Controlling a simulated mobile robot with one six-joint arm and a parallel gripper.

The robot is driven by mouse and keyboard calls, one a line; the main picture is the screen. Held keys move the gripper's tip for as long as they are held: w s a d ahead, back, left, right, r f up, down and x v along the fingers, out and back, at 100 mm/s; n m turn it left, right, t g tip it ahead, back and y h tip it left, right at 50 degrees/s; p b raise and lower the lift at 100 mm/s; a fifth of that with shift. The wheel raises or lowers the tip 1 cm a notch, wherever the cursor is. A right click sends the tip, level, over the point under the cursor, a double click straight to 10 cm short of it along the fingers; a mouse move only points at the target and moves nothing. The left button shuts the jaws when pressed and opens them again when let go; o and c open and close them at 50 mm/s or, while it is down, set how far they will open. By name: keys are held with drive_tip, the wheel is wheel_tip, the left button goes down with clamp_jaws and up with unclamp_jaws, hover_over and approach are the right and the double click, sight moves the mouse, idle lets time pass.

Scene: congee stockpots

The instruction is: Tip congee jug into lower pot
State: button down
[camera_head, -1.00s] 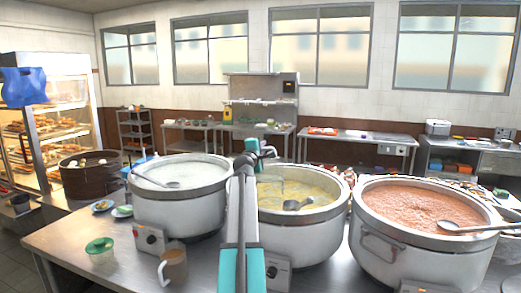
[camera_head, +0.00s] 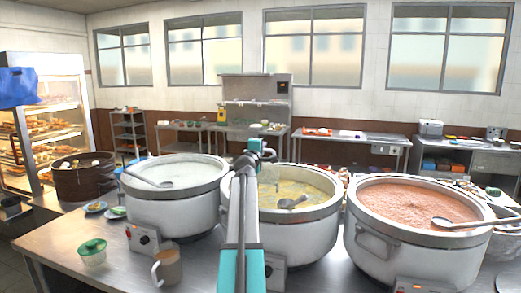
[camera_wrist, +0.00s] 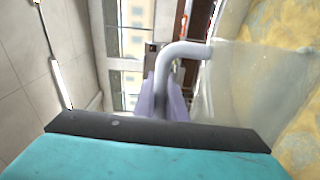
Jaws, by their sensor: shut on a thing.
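My gripper (camera_head: 255,148) reaches out over the middle pot (camera_head: 310,232), which holds yellow congee with a ladle in it. In the wrist view my gripper (camera_wrist: 165,105) is shut on the pale curved handle (camera_wrist: 184,50) of a clear jug (camera_wrist: 245,90). The jug looks see-through, and yellow congee shows beyond it; its contents and exact tilt are unclear. In the head view the jug (camera_head: 268,173) is small and faint above the left side of the middle pot. A pot of white congee (camera_head: 175,212) stands left, and a pot of reddish congee (camera_head: 395,258) right.
The pots stand close together on a steel table (camera_head: 70,243). A tan mug (camera_head: 167,267) and a green-lidded tub (camera_head: 92,252) stand at the front left. Ladles rest in the pots, and the right one's handle (camera_head: 475,223) crosses the rim. A dark steamer (camera_head: 83,180) is at left.

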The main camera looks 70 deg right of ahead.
drive_tip(key=shift+s+d+r+m, duration=0.1)
drive_tip(key=shift+s+r+m, duration=0.05)
drive_tip(key=shift+s+m, duration=0.4)
drive_tip(key=shift+s+r, duration=0.1)
drive_tip(key=shift+s, duration=0.2)
drive_tip(key=shift+s+r+m, duration=0.15)
drive_tip(key=shift+s+m, duration=0.15)
drive_tip(key=shift+m, duration=0.05)
drive_tip(key=shift+s+d+r+m, duration=0.1)
drive_tip(key=shift+s+m, duration=0.2)
drive_tip(key=shift+w, duration=0.1)
idle(1.4)
